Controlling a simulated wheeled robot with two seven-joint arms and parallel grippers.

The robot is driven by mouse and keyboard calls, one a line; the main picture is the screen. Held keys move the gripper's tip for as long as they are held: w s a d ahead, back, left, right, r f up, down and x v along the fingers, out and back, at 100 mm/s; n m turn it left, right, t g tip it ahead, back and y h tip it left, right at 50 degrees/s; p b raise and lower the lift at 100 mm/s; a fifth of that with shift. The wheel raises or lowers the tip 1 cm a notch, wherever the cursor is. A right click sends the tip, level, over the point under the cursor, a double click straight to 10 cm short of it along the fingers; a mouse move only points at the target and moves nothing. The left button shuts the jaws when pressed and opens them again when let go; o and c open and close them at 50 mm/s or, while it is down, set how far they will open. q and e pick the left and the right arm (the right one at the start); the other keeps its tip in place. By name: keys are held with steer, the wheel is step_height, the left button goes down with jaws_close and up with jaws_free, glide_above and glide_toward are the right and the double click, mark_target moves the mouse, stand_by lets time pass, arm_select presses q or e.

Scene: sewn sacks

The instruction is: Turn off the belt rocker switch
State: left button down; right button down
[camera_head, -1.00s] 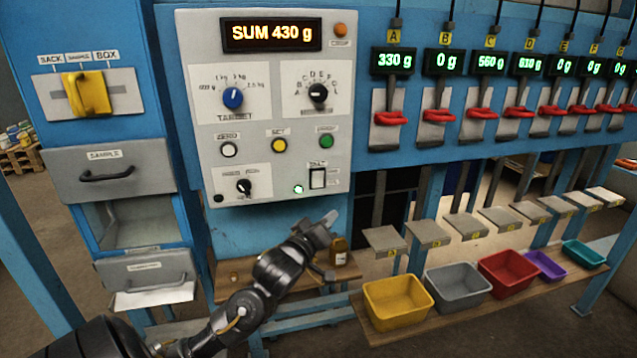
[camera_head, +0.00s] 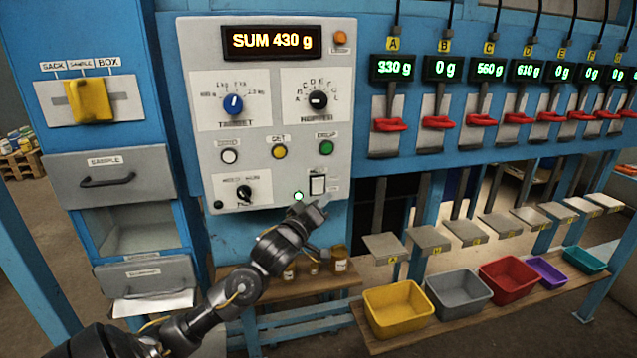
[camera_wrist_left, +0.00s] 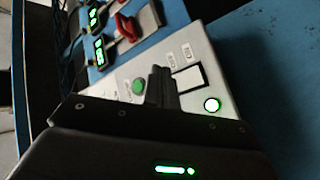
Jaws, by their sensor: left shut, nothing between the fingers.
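The belt rocker switch (camera_head: 317,184) is a white rocker in a dark frame at the lower right of the grey control panel (camera_head: 205,120). A lit green lamp (camera_head: 298,196) sits to its lower left. My left gripper (camera_head: 322,203) is shut and empty, just below the switch in the head view. In the left wrist view the closed fingers (camera_wrist_left: 162,82) point at the panel beside the white rocker (camera_wrist_left: 187,79). The lit lamp also shows there (camera_wrist_left: 212,105). I cannot tell whether the fingertips touch the switch. My right gripper is not in view.
The panel also has a display reading SUM 430 g (camera_head: 270,41), a target knob (camera_head: 233,103), a hopper knob (camera_head: 318,99) and a green button (camera_head: 326,148). Small jars (camera_head: 340,257) stand on a wooden shelf below. Coloured bins (camera_head: 398,308) stand at the lower right.

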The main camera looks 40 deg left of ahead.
mark_target(324, 180)
arm_select(q)
steer(key=shift+w+a+r+p, duration=0.1)
steer(key=shift+w+a+p, duration=0.1)
steer(key=shift+w+a, duration=0.35)
steer(key=shift+w+a+r+p, duration=0.1)
steer(key=shift+w+a+p, duration=0.2)
steer(key=shift+a, duration=0.4)
steer(key=shift+w+a+r+p, duration=0.1)
steer(key=shift+w+a+p, duration=0.05)
steer(key=shift+w+a, duration=0.4)
steer(key=shift+s+a, duration=0.1)
stand_by(0.7)
steer(key=shift+w+a+p, duration=0.25)
steer(key=shift+a+p, duration=0.15)
steer(key=shift+p, duration=0.1)
steer(key=shift+w+a, duration=0.2)
steer(key=shift+a, duration=0.05)
stand_by(0.6)
steer(key=shift+r, duration=0.1)
